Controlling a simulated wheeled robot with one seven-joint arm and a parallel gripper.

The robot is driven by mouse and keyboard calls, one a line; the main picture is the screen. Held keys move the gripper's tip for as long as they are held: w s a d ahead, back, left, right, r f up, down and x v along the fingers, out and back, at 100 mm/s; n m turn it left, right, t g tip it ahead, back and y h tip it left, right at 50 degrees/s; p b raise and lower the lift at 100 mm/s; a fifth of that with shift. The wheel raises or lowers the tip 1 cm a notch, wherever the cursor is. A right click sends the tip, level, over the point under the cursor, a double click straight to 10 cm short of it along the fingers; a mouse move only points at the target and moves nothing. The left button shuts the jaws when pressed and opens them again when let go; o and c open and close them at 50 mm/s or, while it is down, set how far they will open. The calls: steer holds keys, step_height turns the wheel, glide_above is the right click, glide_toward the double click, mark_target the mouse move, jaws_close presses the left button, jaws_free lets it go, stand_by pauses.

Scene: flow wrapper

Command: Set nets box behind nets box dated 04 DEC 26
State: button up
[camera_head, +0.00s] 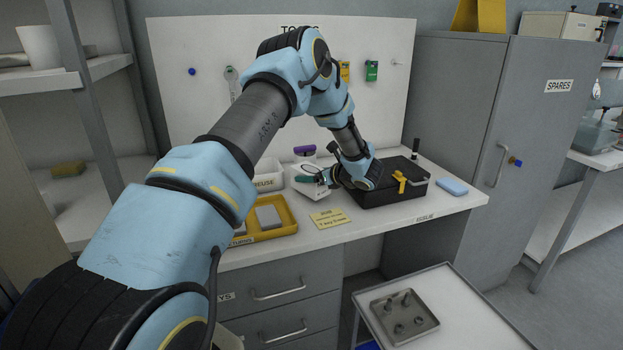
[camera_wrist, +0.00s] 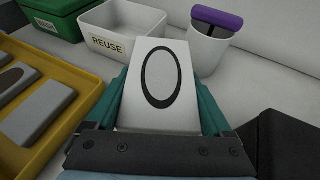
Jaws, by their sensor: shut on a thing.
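A white box (camera_wrist: 160,84) with a black oval outline on its face sits between the teal fingers of my gripper (camera_wrist: 160,100) in the wrist view. My gripper is shut on it. In the head view the white box (camera_head: 312,188) shows at my gripper (camera_head: 308,179), over the back middle of the desk, partly covered by the fingers. I cannot tell whether it touches the desk. No name or date can be read on it. No box with a readable 04 DEC 26 date shows in either view.
A white REUSE bin (camera_wrist: 122,38) and a white cup (camera_wrist: 206,52) with a purple-topped item stand behind the held box. A yellow tray (camera_wrist: 62,132) with grey blocks is at left. A black case (camera_head: 385,198) is at right, below my wrist. The desk's front middle holds a yellow note (camera_head: 330,217).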

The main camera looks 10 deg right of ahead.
steer(key=shift+f, duration=1)
steer(key=shift+f, duration=0.2)
steer(key=o, duration=1.2)
steer(key=shift+r, duration=0.1)
